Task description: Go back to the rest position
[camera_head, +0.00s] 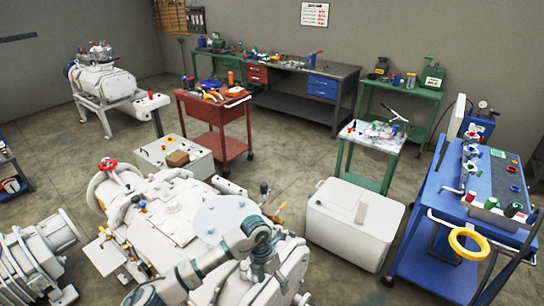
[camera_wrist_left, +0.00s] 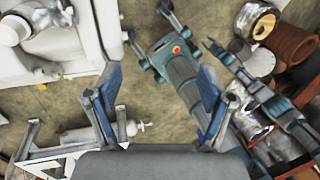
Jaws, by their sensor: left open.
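My left arm (camera_head: 198,270) comes in from the bottom left of the head view. It reaches over the big white machine (camera_head: 172,205) and bends down at a grey-teal joint. Its gripper is hard to make out there against the white machine. In the left wrist view my left gripper (camera_wrist_left: 157,85) is open, with its two blue-padded fingers wide apart and nothing between them. A red handwheel (camera_head: 108,164) sits on the machine's left flange, apart from the arm.
A white box (camera_head: 354,222) stands right of the machine. A blue cart (camera_head: 436,215) with a yellow ring (camera_head: 469,244) is at far right. A red cart (camera_head: 213,112) and a green-framed table (camera_head: 375,138) stand behind. Open concrete floor (camera_head: 290,140) lies between.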

